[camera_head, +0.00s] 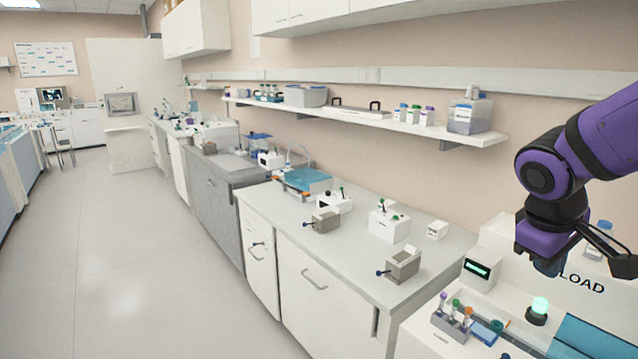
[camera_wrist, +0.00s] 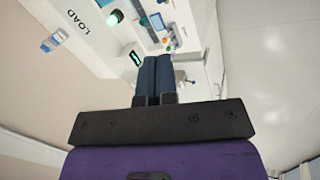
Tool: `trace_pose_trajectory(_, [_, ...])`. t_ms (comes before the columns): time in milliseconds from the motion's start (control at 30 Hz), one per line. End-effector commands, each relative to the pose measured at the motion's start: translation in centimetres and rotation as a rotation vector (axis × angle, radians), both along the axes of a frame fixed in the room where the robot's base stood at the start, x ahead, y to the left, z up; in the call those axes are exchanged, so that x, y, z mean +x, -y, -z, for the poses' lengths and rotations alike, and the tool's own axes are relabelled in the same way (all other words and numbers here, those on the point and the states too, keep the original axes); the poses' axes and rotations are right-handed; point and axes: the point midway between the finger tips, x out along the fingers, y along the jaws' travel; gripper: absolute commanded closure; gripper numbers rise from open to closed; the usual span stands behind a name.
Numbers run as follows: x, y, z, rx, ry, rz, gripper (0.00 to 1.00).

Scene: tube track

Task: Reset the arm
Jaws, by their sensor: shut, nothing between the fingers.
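My arm, purple and black, reaches in from the right edge of the head view. My gripper (camera_head: 548,266) hangs in the air at its end, above the white machine marked LOAD (camera_head: 585,278). In the wrist view my gripper (camera_wrist: 155,62) shows two dark blue fingers side by side and pressed together, with nothing between them. The machine also shows in the wrist view (camera_wrist: 98,48), with its green-lit button (camera_wrist: 114,17).
A grey rack (camera_head: 452,325) with several colour-capped tubes stands near the lit button (camera_head: 538,309). Small grey and white devices stand on the counter (camera_head: 345,255). A wall shelf (camera_head: 370,126) holds boxes and bottles. The floor (camera_head: 130,250) at left is clear.

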Motion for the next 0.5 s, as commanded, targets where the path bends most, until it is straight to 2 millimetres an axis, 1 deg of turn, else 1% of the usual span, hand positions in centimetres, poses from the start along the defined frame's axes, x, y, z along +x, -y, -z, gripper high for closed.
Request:
trace_pose_trajectory(33, [-0.9, -0.2, -1.0, 0.031, 0.037, 0.031, 1.00])
trace_pose_trajectory(200, [-3.9, -1.3, -3.7, 0.151, 0.139, 0.130, 1.00])
trace_pose_trajectory(400, [-7.5, -2.9, -6.3, 0.299, 0.256, 0.226, 1.00])
trace_pose_trajectory(500, [-8.9, -3.6, -7.2, 0.365, 0.303, 0.259, 1.00])
